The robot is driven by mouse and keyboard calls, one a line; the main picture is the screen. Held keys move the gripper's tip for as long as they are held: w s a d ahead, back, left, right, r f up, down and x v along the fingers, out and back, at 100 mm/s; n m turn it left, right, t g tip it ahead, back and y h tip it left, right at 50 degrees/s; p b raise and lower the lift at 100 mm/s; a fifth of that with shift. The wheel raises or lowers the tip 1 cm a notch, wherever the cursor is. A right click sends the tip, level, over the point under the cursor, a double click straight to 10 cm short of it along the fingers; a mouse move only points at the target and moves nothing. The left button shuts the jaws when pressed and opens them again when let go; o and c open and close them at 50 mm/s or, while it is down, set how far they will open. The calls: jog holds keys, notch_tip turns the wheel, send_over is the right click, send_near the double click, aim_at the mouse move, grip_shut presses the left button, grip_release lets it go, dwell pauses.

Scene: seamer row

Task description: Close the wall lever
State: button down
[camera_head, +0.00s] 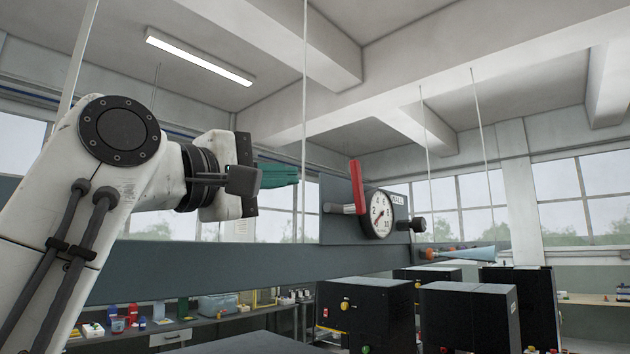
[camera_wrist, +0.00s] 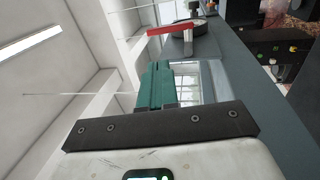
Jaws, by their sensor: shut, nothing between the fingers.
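The wall lever (camera_head: 357,187) is a red handle on a silver pivot, mounted on a grey plate beside a round white gauge (camera_head: 379,213). In the head view the red handle stands upright. In the wrist view the red lever (camera_wrist: 174,28) lies across the top of the picture, beyond my fingers. My gripper (camera_head: 297,173) has green fingers, pressed together and empty. It is to the left of the lever in the head view, with a visible gap between them. The green fingers also show in the middle of the wrist view (camera_wrist: 158,75).
A long grey beam (camera_head: 240,268) runs horizontally below my gripper and the lever plate. A blue cone-shaped nozzle (camera_head: 470,254) sticks out right of the gauge. Black machine boxes (camera_head: 365,308) stand below. A cluttered bench (camera_head: 215,325) is at the lower left. Thin vertical rods hang from the ceiling.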

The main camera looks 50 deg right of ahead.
aim_at(353, 175)
jog(key=d+r+p, duration=0.1)
jog(key=d, duration=0.3)
jog(key=d+p, duration=0.2)
jog(key=d, duration=0.2)
jog(key=d+r+p, duration=0.1)
jog(key=d+p, duration=0.1)
jog(key=d, duration=0.2)
jog(key=shift+w+d+r, duration=0.15)
jog(key=shift+r, duration=0.15)
jog(key=shift+d+p, duration=0.35)
jog(key=shift+d, duration=0.3)
